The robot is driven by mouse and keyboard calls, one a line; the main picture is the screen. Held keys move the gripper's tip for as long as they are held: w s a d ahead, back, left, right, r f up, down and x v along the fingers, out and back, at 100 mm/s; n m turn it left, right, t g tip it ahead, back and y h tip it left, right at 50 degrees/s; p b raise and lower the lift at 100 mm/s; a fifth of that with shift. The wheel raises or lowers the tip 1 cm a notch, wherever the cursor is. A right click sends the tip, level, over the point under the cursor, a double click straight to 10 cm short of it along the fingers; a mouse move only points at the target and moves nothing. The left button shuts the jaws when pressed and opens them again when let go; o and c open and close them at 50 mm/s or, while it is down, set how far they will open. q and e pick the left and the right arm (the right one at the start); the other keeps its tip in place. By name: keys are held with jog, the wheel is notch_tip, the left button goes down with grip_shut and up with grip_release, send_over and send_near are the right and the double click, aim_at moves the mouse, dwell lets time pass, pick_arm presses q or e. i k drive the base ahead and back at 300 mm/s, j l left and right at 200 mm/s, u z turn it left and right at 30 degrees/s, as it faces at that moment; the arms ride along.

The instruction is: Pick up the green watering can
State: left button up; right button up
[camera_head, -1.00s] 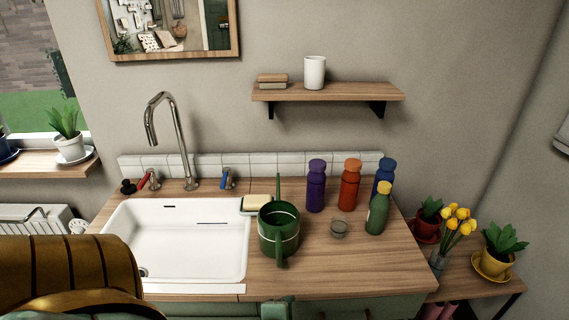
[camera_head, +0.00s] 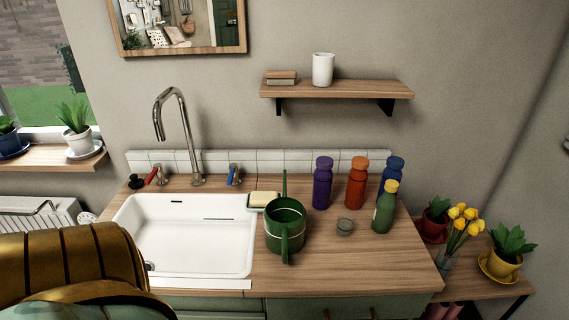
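The green watering can (camera_head: 284,232) stands upright on the wooden counter (camera_head: 345,268), just right of the white sink. It has a light band around its body; one thin green part rises behind it and another runs down its front. Nothing of mine touches it. Neither of my grippers shows in the head view.
The white sink (camera_head: 185,240) with a tall tap (camera_head: 180,140) is left of the can. A sponge (camera_head: 263,198) sits behind the can. The front right counter is clear.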

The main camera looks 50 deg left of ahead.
aim_at(286, 218)
jog(key=i+j+u, duration=0.1)
jog(key=u, duration=1.4)
jog(key=i+l+u, duration=0.15)
jog(key=i, duration=0.2)
